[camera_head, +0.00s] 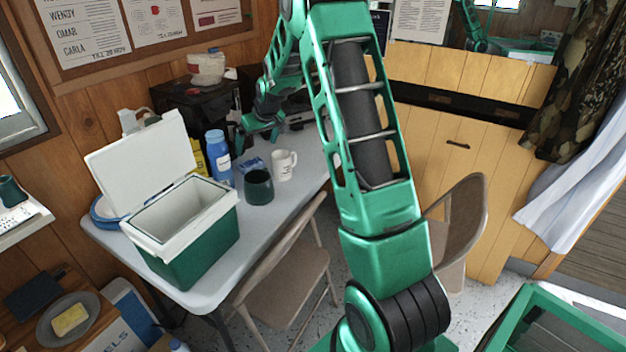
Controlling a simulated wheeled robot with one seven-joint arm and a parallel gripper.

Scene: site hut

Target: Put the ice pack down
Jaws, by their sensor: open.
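Nothing shows between the fingers. The pack appears apart from the fingers, though the exact gap is hard to judge at this distance.
A green cooler (203,249) with its white lid (142,158) raised stands at the table's near left. A blue bottle (218,157), a dark green cup (259,186) and a white mug (283,164) crowd the pack. Folding chairs (286,291) stand beside the table.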

